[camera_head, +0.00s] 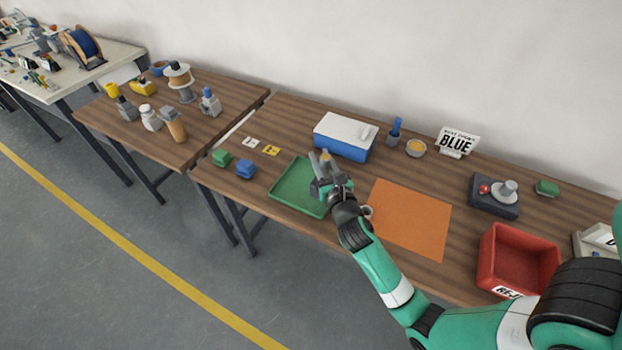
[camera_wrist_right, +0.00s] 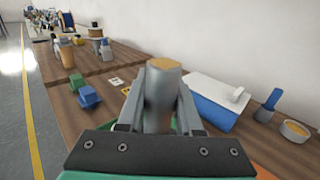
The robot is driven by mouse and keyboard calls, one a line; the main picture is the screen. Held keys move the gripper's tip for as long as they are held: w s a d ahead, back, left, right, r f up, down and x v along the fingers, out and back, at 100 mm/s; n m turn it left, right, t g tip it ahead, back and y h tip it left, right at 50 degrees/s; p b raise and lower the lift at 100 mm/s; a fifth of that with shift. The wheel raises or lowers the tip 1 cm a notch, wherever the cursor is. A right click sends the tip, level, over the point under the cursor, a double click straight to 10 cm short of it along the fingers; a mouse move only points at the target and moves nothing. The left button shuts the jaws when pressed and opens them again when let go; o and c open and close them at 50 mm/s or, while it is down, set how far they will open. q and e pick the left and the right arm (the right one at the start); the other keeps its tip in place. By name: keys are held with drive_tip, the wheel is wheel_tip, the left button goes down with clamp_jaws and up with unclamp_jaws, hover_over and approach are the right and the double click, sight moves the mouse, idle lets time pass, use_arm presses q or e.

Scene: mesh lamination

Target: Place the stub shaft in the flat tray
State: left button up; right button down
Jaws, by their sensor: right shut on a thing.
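My right gripper (camera_head: 322,170) is over the right part of the green flat tray (camera_head: 290,190) on the wooden table. In the right wrist view its fingers (camera_wrist_right: 158,105) are shut on the stub shaft (camera_wrist_right: 165,77), a grey cylinder with a tan end face, held about upright. In the head view the shaft's tan tip (camera_head: 325,155) shows between the fingers. Its lower end is hidden, so I cannot tell whether it touches the tray. The visible tray floor is bare. My left gripper is not in view.
A blue box with a white lid (camera_head: 343,138) stands just behind the gripper. Green (camera_head: 222,158) and blue (camera_head: 245,169) blocks lie left of the tray. An orange mat (camera_head: 410,218) lies to its right, and a red bin (camera_head: 515,258) stands further right.

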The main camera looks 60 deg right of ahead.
use_arm(q)
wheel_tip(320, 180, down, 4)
drive_tip(key=shift+b, duration=1.15)
use_arm(e)
drive_tip(key=w+f, duration=0.1)
drive_tip(key=w+d+f, duration=0.1)
drive_tip(key=f, duration=0.1)
drive_tip(key=w+f, duration=0.1)
drive_tip(key=shift+d+f, duration=0.15)
drive_tip(key=f+b, duration=0.3)
drive_tip(key=f, duration=0.1)
drive_tip(key=shift+w+d+f+b, duration=0.1)
drive_tip(key=shift+w+d+b, duration=0.05)
drive_tip(key=shift+w+b, duration=0.2)
drive_tip(key=c, duration=0.6)
unclamp_jaws()
drive_tip(key=shift+s, duration=0.1)
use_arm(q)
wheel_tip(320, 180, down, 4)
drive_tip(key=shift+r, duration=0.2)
